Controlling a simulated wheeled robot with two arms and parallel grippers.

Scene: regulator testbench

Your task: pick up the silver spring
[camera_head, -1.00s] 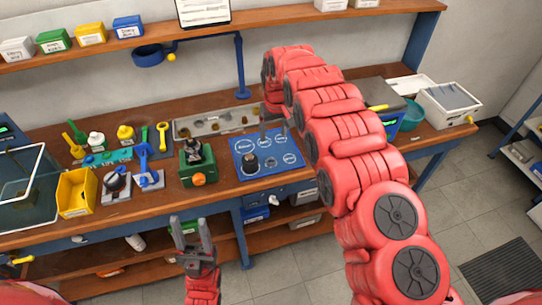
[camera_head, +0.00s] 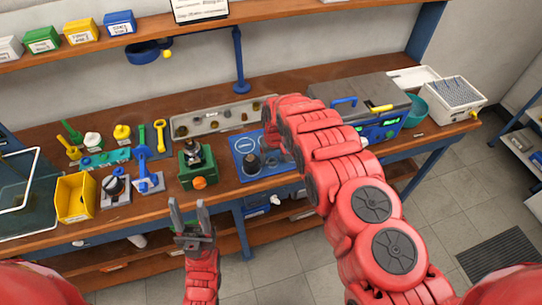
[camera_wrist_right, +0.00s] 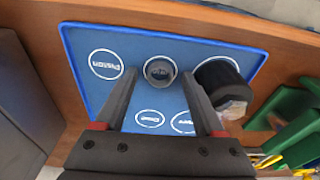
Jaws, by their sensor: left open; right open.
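A small grey ring-shaped part, which looks like the silver spring seen end-on (camera_wrist_right: 160,72), stands on the blue mat (camera_wrist_right: 150,98) in the right wrist view. It also shows small on the mat in the head view (camera_head: 270,160), beside my right arm. My right gripper (camera_wrist_right: 159,77) is open, with one fingertip on each side of the spring in that view. I cannot tell how far above the mat the tips are. My left gripper (camera_head: 188,207) is open and empty, in front of the bench edge.
A black cylindrical part (camera_wrist_right: 220,82) stands on the mat close to one right fingertip. A green fixture (camera_head: 197,170) is left of the mat. A grey tray of small parts (camera_head: 215,120) lies behind it. A grey machine (camera_head: 365,105) stands to the right.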

